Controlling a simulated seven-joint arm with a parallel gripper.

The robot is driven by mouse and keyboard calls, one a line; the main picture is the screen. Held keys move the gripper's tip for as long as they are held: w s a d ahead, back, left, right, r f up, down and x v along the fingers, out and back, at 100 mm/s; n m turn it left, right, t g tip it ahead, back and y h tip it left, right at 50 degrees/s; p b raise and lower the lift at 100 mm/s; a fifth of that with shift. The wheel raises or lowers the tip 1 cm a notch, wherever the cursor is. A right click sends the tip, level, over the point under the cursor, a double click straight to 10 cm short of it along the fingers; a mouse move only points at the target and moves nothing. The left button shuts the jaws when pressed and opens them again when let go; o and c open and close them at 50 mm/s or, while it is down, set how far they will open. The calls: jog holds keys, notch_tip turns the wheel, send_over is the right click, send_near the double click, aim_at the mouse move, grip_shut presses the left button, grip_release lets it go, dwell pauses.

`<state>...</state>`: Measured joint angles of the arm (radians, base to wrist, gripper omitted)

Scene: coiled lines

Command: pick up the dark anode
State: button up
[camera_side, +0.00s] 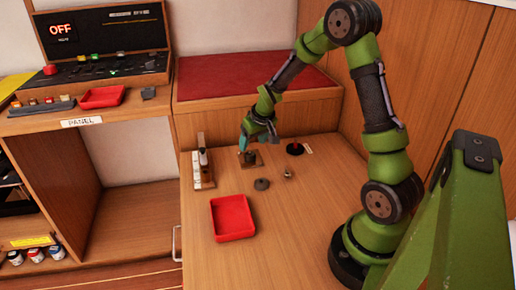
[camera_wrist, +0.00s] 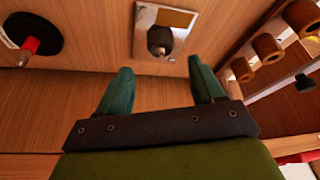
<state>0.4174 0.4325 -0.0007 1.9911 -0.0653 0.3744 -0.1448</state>
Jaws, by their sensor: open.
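In the wrist view the dark piece (camera_wrist: 160,38) sits near the middle of a shiny plate (camera_wrist: 146,16) with a tan panel. I cannot tell for sure which of these is the dark anode. My gripper (camera_side: 244,146) is over the back plate, pointing down. In the wrist view my gripper (camera_wrist: 160,72) has its teal fingers apart and nothing between them, with the plate's dark piece beyond the tips.
A small metallic piece (camera_side: 289,174) and a black disc with a red peg (camera_side: 295,149) stand to the right. A rack (camera_side: 203,170) stands on the left. An empty red tray (camera_side: 232,218) lies in front. A raised wooden ledge (camera_side: 255,112) closes off the back.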

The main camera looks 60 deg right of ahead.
aim_at(250, 156)
jog(key=x, duration=0.4)
jog(key=shift+s+a+f, duration=0.1)
jog(key=shift+a+f, duration=0.15)
jog(key=shift+f, duration=0.2)
jog(key=c, duration=1.2)
